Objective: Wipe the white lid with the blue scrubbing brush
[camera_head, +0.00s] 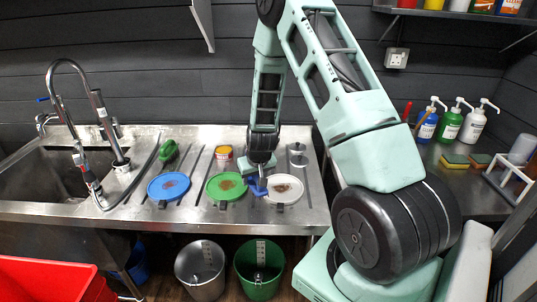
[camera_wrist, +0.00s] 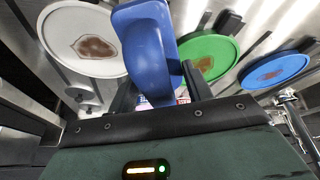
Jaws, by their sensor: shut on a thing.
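The white lid (camera_head: 293,186) lies on the steel counter with a brown stain in its middle. It also shows at the upper left in the wrist view (camera_wrist: 65,30). My gripper (camera_head: 262,178) is shut on the blue scrubbing brush (camera_head: 256,189), just left of the white lid. In the wrist view the brush (camera_wrist: 146,45) rises between the jaws, with its head overlapping the lid's right edge. The brush's bristles are hidden, and I cannot tell whether it touches the lid.
A green lid (camera_head: 215,187) and a blue lid (camera_head: 168,186), both stained, lie to the left. A green brush (camera_head: 168,151) and a yellow-red tin (camera_head: 224,153) stand behind. The sink (camera_head: 55,172) is at far left. Buckets (camera_head: 258,265) stand below the counter.

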